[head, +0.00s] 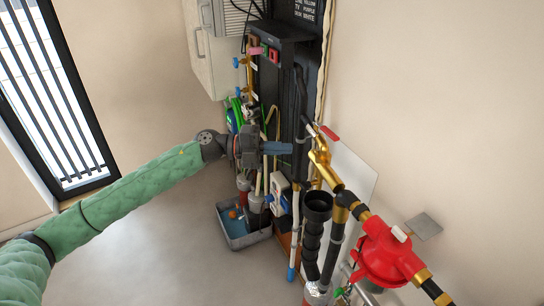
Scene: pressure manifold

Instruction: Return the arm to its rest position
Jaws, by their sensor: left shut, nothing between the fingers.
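My left arm, in a green quilted sleeve, reaches in from the left to the middle of the head view. My left gripper (284,148) is shut and empty, pointing right. Its tips are in front of or against the dark upright panel (270,88) of the pressure manifold; I cannot tell whether they touch. A gold pipe with a red-handled valve (320,155) is just right of the tips. A large red round regulator (380,252) sits on the gold and black pipe at lower right. My right gripper is not in view.
A grey bin with blue inside (243,240) stands on the floor below the gripper. A barred window (55,90) is at left. The floor at lower left (150,270) is clear.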

